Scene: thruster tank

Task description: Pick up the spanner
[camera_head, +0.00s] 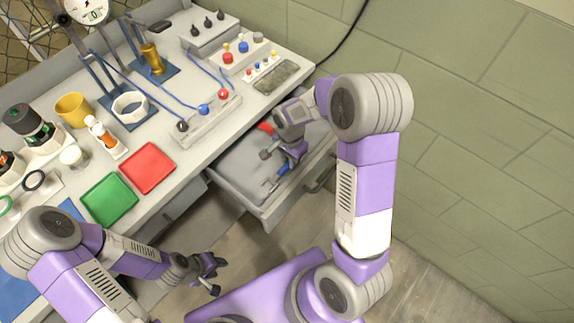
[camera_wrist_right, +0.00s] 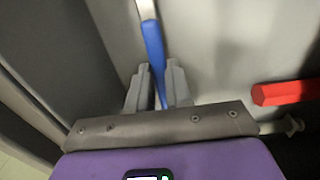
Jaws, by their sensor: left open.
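In the head view a blue-handled tool (camera_head: 283,169) with a pale metal end lies in the open drawer. I cannot tell for sure whether it is the spanner. My right gripper (camera_head: 283,155) is low in the drawer at its handle. In the right wrist view the blue handle (camera_wrist_right: 154,48) runs between the two fingers of my right gripper (camera_wrist_right: 158,75); whether they press on it is unclear. A small pale metal piece (camera_wrist_right: 290,126) shows at lower right, mostly hidden. My left gripper (camera_head: 217,276) is open and empty, away from the drawer.
A red-handled tool (camera_head: 265,128) lies in the drawer (camera_head: 235,177); it shows at right in the right wrist view (camera_wrist_right: 285,92). The drawer walls stand close around my right gripper. The workbench above carries a red tray (camera_head: 148,167), a green tray (camera_head: 109,201) and several fixtures.

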